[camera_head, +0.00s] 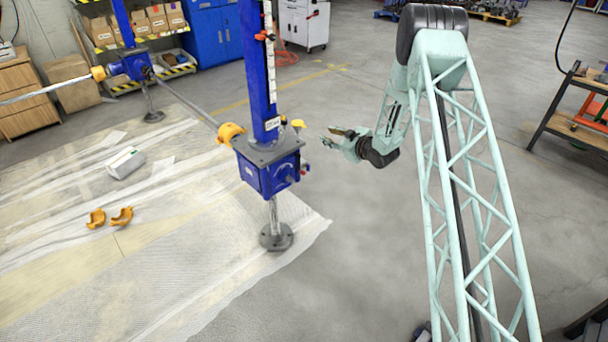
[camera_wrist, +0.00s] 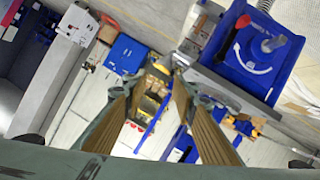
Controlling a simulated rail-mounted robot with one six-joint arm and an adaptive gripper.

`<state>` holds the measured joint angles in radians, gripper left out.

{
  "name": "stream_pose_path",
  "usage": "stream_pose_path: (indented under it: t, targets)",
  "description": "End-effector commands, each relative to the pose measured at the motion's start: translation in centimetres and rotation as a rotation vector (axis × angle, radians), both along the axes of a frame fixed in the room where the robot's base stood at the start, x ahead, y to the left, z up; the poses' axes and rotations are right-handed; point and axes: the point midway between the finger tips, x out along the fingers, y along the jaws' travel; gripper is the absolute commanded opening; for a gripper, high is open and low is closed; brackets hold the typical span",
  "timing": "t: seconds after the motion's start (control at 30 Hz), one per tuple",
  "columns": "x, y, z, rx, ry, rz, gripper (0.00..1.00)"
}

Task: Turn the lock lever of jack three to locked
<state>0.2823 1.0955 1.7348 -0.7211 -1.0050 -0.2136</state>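The nearest screw jack has a blue gearbox (camera_head: 266,172) under a tall blue column (camera_head: 258,70). Its gearbox also fills the upper right of the wrist view (camera_wrist: 266,72), with a round grey hub on its face. A dark lever with a red end (camera_wrist: 238,30) lies beside that hub; in the head view a small red tip (camera_head: 304,169) shows at the gearbox's right side. I cannot read a number on the jack. My gripper (camera_head: 338,138) is right of the jack, apart from it. In the wrist view its two fingers (camera_wrist: 150,88) are spread and empty.
A second blue jack (camera_head: 132,65) stands at the back left, linked by a shaft. A yellow knob (camera_head: 298,123) and an orange cover (camera_head: 230,132) are on the near jack. Orange half-shells (camera_head: 121,217) and a white box (camera_head: 126,162) lie on the sheeting.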

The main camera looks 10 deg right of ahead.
Motion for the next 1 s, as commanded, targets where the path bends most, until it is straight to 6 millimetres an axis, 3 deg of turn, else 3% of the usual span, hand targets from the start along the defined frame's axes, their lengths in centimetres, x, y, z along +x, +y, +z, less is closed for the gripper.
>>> stream_pose_path:
  t: [0.1,0.57,1.0]
  targets:
    - [-0.3,0.2,-2.5,0.017,-0.018,0.02,0.26]
    - [-2.4,1.4,-10.8,0.094,-0.104,0.1,0.26]
    - [-6.7,2.7,-18.2,0.185,-0.187,0.164,0.26]
